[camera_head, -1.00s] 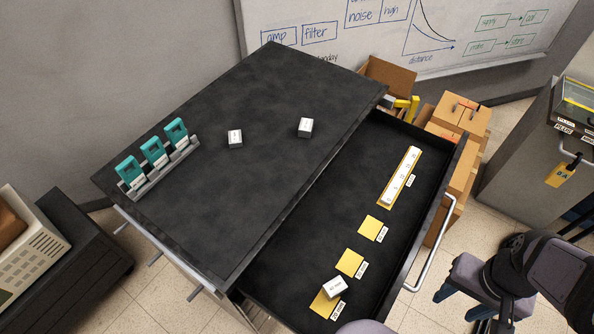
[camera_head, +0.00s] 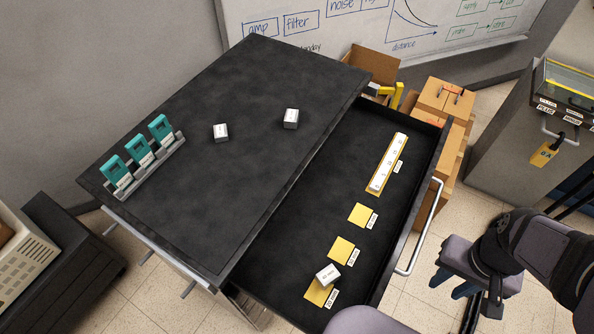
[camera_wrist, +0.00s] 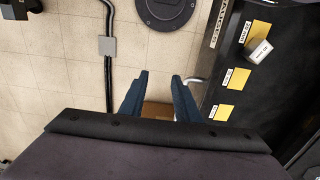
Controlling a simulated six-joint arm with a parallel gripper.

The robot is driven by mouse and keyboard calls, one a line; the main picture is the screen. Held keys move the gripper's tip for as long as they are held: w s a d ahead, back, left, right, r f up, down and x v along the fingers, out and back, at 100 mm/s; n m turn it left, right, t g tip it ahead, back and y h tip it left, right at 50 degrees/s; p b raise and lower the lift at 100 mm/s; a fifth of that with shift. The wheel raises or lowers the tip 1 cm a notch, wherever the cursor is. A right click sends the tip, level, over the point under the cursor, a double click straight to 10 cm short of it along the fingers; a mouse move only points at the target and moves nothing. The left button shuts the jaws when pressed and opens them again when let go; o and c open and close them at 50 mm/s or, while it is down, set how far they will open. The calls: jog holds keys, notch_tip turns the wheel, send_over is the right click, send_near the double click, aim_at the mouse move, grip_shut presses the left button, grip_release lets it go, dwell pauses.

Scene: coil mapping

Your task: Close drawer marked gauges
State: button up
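The open drawer (camera_head: 330,228) sticks out from the black-topped cabinet, toward the lower right in the head view. Its silver bar handle (camera_head: 418,228) is on the outer face. In the wrist view a white label (camera_wrist: 219,24) shows on the drawer's edge, too small to read surely. My gripper (camera_head: 452,284) is outside the drawer, to the right of and below the handle, apart from it. In the wrist view my gripper (camera_wrist: 160,98) has its two blue fingers spread with nothing between them; part of the handle (camera_wrist: 196,80) shows just right of them.
Inside the drawer lie yellow pads (camera_head: 341,250), a white strip (camera_head: 388,162) and a white block (camera_head: 328,275). Cardboard boxes (camera_head: 446,98) stand beyond the drawer.

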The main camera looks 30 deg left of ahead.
jog(key=y, duration=0.2)
send_near(428, 224)
jog(key=shift+d+f+p, duration=0.1)
jog(key=shift+p, duration=0.35)
jog(key=shift+f, duration=0.1)
jog(key=shift+a+f+p, duration=0.25)
jog(key=shift+f+p, duration=0.1)
jog(key=shift+f, duration=0.8)
jog(key=shift+a+f+p, duration=0.25)
jog(key=shift+f+p, duration=0.15)
jog(key=shift+f, duration=0.8)
jog(key=shift+a+f+p, duration=0.2)
jog(key=shift+f+p, duration=0.15)
jog(key=shift+f, duration=0.8)
